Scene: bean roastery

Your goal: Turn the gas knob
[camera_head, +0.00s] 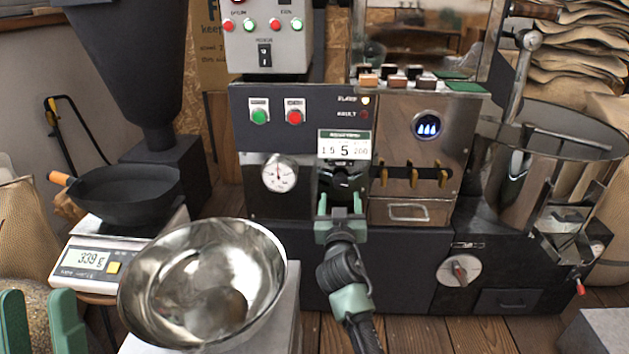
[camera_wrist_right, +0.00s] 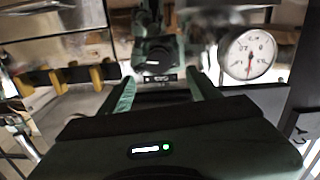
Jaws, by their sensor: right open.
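A dark knob (camera_head: 343,178) is on the front of the roaster below a white number card, between the round gauge and the brass levers; I take it as the gas knob. In the right wrist view this dark knob (camera_wrist_right: 158,58) shows between and beyond the fingers. My right gripper (camera_head: 340,204) is open in front of it, with one green finger toward each side; I cannot tell whether they touch the knob. Its fingers also show in the wrist view (camera_wrist_right: 160,88). My left gripper (camera_head: 40,322) is open and empty at the lower left, away from the knob.
The gauge (camera_head: 279,173) is left of the knob and the brass levers (camera_head: 412,176) are right. A steel bowl (camera_head: 270,246) stands in front. A scale (camera_head: 88,262) with a black pan is at left. Another dial (camera_head: 450,271) is low on the right.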

